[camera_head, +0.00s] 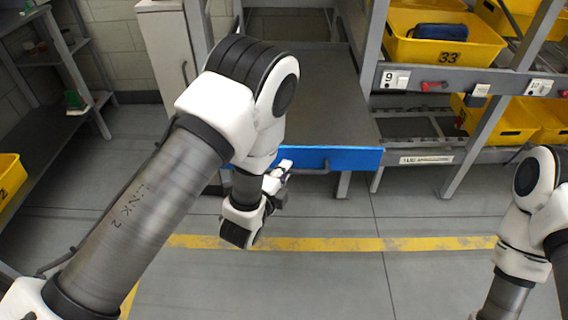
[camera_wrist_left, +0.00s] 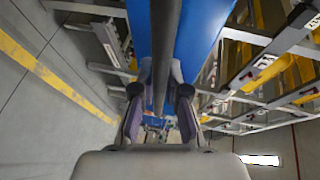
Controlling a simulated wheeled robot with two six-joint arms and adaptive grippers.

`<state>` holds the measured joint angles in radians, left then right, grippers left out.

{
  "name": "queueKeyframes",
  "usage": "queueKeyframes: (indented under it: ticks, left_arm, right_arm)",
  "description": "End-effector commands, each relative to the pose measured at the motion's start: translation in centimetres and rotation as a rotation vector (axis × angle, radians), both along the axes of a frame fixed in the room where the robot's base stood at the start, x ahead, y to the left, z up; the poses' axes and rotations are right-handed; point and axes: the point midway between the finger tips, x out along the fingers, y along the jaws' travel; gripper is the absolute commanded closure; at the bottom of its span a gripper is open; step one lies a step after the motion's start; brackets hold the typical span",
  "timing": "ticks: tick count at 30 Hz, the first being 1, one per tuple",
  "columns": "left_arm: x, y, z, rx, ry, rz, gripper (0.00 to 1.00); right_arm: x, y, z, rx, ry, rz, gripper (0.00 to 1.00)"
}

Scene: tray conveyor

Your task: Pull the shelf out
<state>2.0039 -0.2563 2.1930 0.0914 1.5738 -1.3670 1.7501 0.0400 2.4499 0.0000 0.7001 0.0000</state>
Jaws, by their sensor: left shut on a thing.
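The shelf is a dark flat tray (camera_head: 335,100) with a blue front panel (camera_head: 345,159), sitting in the grey rack in the head view. A grey bar handle (camera_head: 310,172) runs along the front of the panel. My left gripper (camera_head: 279,180) is at the left part of the handle, partly hidden by its own wrist. In the left wrist view its two fingers (camera_wrist_left: 160,92) are closed around the dark handle bar (camera_wrist_left: 163,40), with the blue panel (camera_wrist_left: 205,25) behind it. My right arm shows at the right edge; its gripper is outside the view.
Yellow bins (camera_head: 440,40) stand on the rack at the right, one marked 33 with a dark blue item inside. A grey cabinet (camera_head: 165,45) stands left of the shelf. The floor (camera_head: 330,285) in front is clear, crossed by a yellow line (camera_head: 350,244).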

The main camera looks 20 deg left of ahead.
Motion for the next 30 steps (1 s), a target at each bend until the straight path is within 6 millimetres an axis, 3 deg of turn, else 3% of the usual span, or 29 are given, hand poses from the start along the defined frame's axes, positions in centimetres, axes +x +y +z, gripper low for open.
queueKeyframes:
  ticks: [7,9,10,20,30]
  left_arm:
    - [0.0,0.0,-0.1,0.0,0.002,0.0,1.0]
    - [0.0,0.0,-0.1,0.0,0.002,0.0,0.66]
    - [0.0,0.0,-0.1,0.0,0.002,0.0,0.61]
    - [-0.3,0.0,0.0,0.0,0.001,0.0,0.61]
    - [-6.1,0.7,1.0,0.002,0.006,0.0,0.61]
  right_arm:
    - [0.0,0.0,0.0,0.0,0.0,0.0,1.0]
    - [0.0,0.0,0.0,0.0,0.0,0.0,1.0]
    - [0.0,0.0,0.0,0.0,0.0,0.0,1.0]
    - [0.0,0.0,0.0,0.0,0.0,0.0,1.0]
    - [0.0,0.0,0.0,0.0,0.0,0.0,1.0]
